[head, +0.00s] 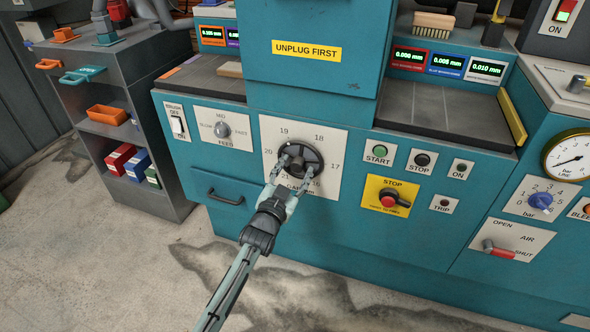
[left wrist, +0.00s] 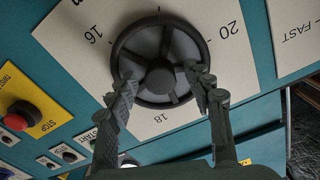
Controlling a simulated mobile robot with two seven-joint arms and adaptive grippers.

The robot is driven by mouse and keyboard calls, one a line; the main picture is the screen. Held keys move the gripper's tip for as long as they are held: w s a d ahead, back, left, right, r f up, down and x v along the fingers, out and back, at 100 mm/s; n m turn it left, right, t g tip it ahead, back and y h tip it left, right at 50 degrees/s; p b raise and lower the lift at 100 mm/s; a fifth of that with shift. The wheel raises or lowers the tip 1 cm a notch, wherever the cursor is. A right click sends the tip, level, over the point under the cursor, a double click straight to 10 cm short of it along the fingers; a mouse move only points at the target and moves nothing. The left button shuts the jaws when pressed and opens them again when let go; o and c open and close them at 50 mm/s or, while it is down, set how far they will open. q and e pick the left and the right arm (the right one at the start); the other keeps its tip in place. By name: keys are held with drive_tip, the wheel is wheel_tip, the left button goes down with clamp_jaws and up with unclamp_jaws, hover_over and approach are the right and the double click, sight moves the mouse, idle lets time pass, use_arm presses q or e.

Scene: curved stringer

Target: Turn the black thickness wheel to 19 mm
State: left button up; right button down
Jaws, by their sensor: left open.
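The black thickness wheel (head: 315,157) is mounted on a white dial plate (head: 334,138) marked 16 to 20 on the front of the blue machine. In the left wrist view the wheel (left wrist: 158,15) shows a black rim, spokes and a dark hub, with its plate turned about in the picture. My left gripper (head: 293,170) is at the wheel, its fingers apart. In the left wrist view the gripper (left wrist: 163,82) has one finger at each side of the wheel's rim; I cannot tell whether they touch it. I cannot read a pointer on the wheel. My right gripper is out of view.
A red stop button (head: 388,199) on a yellow plate and a green start button (head: 380,151) are right of the dial. A feed knob (head: 222,129) is to its left. A drawer handle (head: 225,198) sticks out below left. The floor in front is clear.

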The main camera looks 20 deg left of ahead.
use_arm(q)
drive_tip(key=s, duration=1.2)
drive_tip(key=shift+a, duration=0.2)
